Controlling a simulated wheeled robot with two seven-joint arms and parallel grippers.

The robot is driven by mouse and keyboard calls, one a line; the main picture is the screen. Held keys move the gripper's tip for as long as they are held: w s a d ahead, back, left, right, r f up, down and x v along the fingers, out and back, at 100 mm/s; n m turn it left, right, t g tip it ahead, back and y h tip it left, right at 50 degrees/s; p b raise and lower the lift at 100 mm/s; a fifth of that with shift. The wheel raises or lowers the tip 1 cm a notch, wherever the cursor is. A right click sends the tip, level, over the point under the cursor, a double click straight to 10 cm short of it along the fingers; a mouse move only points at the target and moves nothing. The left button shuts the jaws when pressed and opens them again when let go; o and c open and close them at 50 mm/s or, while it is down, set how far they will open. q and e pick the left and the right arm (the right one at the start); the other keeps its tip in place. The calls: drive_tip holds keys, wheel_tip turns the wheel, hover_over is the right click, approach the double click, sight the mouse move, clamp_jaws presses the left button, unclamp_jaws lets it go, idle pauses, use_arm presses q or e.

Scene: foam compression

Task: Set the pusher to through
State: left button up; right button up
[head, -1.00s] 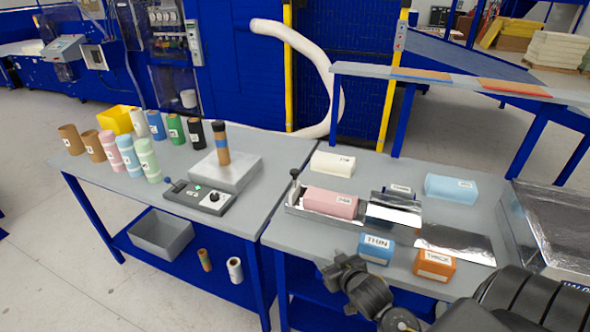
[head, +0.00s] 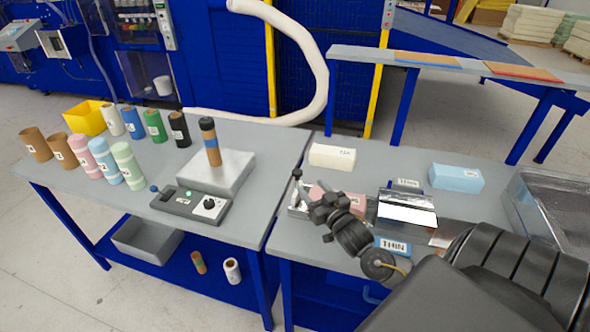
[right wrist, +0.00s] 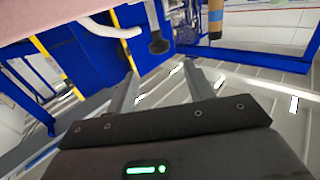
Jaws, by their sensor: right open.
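The pusher (head: 297,178) is an upright dark-knobbed handle at the left end of the metal trough. In the right wrist view the dark knob (right wrist: 158,42) hangs beyond the fingertips, roughly between them and apart from them. A pink foam block (head: 352,202) lies in the trough, partly hidden by my arm; its pink side fills the top left of the wrist view. A shiny metal sleeve (head: 407,206) stands at the trough's right. My right gripper (head: 314,202) is open and empty, close in front of the pusher; it also shows in the wrist view (right wrist: 160,75). My left gripper is out of view.
A white block (head: 332,156) and a light blue block (head: 456,178) lie behind the trough. A blue THIN block (head: 393,246) sits in front, partly hidden. A metal tray (head: 535,205) is at right. The left table holds several rolls and a scale (head: 218,175).

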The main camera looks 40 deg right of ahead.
sight(300, 174)
drive_tip(key=w+p, duration=0.1)
drive_tip(key=w, duration=0.2)
drive_tip(key=w+d, duration=0.1)
drive_tip(key=w, duration=0.2)
drive_tip(key=w+p, duration=0.1)
drive_tip(key=w, duration=0.2)
drive_tip(key=shift+d+p, duration=0.3)
drive_tip(key=shift+w, duration=0.15)
drive_tip(key=shift+w+d+f, duration=0.1)
drive_tip(key=shift+w, duration=0.15)
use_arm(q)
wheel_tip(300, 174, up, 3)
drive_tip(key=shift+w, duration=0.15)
use_arm(e)
clamp_jaws()
